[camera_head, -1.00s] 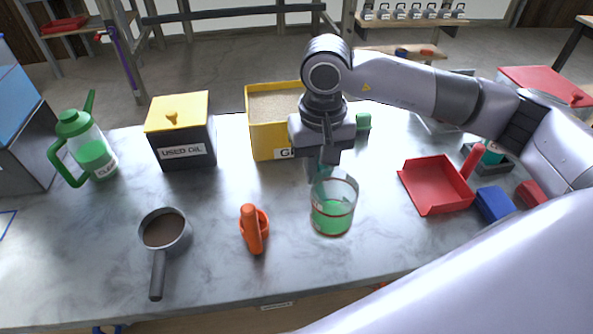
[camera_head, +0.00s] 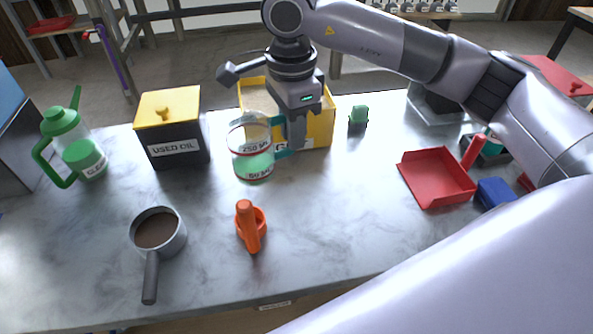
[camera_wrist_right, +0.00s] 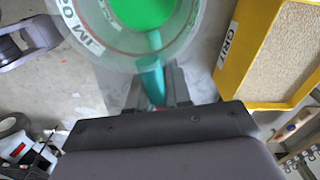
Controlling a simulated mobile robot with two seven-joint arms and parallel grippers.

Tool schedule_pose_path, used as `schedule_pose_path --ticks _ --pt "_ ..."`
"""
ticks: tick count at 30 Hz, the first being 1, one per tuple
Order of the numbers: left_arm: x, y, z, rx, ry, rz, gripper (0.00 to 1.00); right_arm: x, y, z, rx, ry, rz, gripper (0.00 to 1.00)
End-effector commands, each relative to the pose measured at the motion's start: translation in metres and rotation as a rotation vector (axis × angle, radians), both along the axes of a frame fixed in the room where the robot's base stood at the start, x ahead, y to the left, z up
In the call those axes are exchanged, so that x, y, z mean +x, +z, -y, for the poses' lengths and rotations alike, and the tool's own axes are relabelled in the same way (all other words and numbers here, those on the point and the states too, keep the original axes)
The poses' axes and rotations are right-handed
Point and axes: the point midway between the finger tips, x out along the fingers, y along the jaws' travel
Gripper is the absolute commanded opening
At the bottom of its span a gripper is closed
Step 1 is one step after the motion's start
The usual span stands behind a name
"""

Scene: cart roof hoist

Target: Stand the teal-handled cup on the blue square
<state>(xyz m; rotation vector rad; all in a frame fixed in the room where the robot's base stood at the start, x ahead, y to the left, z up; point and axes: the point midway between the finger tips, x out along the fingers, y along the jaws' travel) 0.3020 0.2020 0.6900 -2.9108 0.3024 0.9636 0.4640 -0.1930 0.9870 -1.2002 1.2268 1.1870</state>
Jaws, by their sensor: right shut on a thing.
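The clear cup (camera_head: 251,150) with a teal handle and green contents is in the middle of the head view, upright or nearly so. My right gripper (camera_head: 294,138) is shut on its teal handle, at the cup's right side. The cup appears to be held above the table, in front of the yellow grit bin. In the right wrist view the cup (camera_wrist_right: 125,45) fills the top, with the handle between the fingers (camera_wrist_right: 156,88). I cannot make out the blue square in the current views. My left gripper is not in view.
The used oil box (camera_head: 172,142), green jug (camera_head: 72,145), grey pan (camera_head: 157,232) and orange-handled object (camera_head: 250,225) stand to the left and front. The grit bin (camera_head: 318,125) is just behind. A red dustpan (camera_head: 432,180) and blue block (camera_head: 494,192) lie right. The front middle table (camera_head: 335,215) is clear.

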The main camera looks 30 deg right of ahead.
Motion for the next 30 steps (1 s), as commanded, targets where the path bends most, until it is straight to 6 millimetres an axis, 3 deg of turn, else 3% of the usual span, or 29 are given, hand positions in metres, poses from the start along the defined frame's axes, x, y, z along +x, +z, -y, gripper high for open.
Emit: schedule_pose_path --ticks 30 --pt "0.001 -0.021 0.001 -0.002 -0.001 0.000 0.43 0.020 0.047 -0.022 -0.005 -1.411 0.017 0.00"
